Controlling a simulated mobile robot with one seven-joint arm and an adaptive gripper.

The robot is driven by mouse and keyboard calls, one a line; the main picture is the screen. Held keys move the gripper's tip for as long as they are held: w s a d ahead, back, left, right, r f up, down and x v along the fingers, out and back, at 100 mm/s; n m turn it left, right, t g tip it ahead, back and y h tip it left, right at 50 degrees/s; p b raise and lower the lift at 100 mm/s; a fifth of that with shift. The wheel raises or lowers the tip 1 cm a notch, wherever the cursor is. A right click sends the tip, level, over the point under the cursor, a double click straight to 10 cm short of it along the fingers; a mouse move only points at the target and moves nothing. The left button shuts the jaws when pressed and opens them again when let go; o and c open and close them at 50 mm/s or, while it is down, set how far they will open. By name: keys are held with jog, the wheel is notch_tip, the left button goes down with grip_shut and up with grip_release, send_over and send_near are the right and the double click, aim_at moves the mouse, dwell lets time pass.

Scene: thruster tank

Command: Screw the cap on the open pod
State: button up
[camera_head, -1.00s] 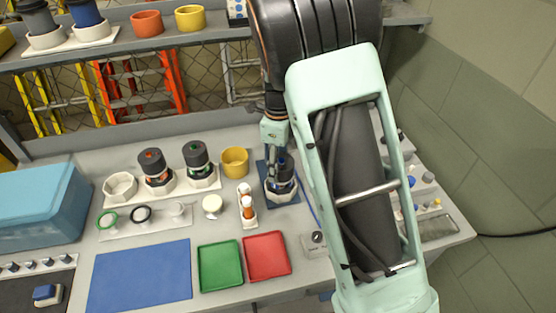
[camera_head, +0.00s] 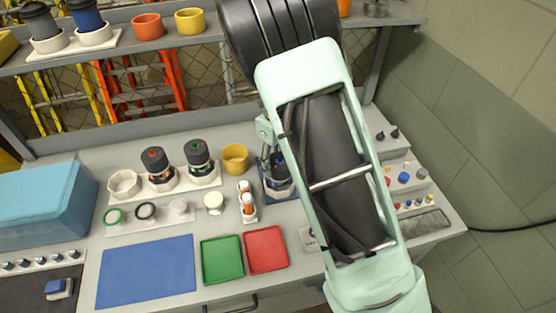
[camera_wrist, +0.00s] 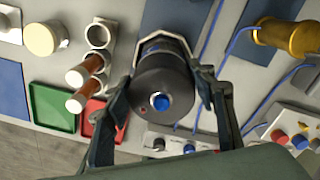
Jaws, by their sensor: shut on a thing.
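A dark grey round cap with a blue centre (camera_wrist: 160,88) fills the middle of the wrist view. My gripper (camera_wrist: 163,82) is shut on its sides, one finger left and one right. Below the cap shows part of the pod (camera_wrist: 160,46), with a blue band; whether the cap sits fully on it cannot be told. In the head view the blue-marked pod (camera_head: 280,178) stands upright on a dark blue pad at the back, right of the yellow cup. My arm hides much of the gripper there.
Orange-marked (camera_head: 158,172) and green-marked pods (camera_head: 199,158) stand in a white rack beside an empty holder (camera_head: 124,184). Green (camera_head: 222,259) and red trays (camera_head: 266,250) and a blue mat (camera_head: 147,271) lie in front.

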jog(key=shift+s+a+f, duration=0.15)
jog(key=shift+s+f, duration=0.2)
jog(key=shift+s, duration=0.2)
jog(key=o, duration=1.2)
jog(key=shift+w+r, duration=0.1)
jog(key=shift+w, duration=0.05)
jog(key=shift+c, duration=0.2)
jog(key=shift+w+r, duration=0.15)
jog(key=shift+r, duration=0.05)
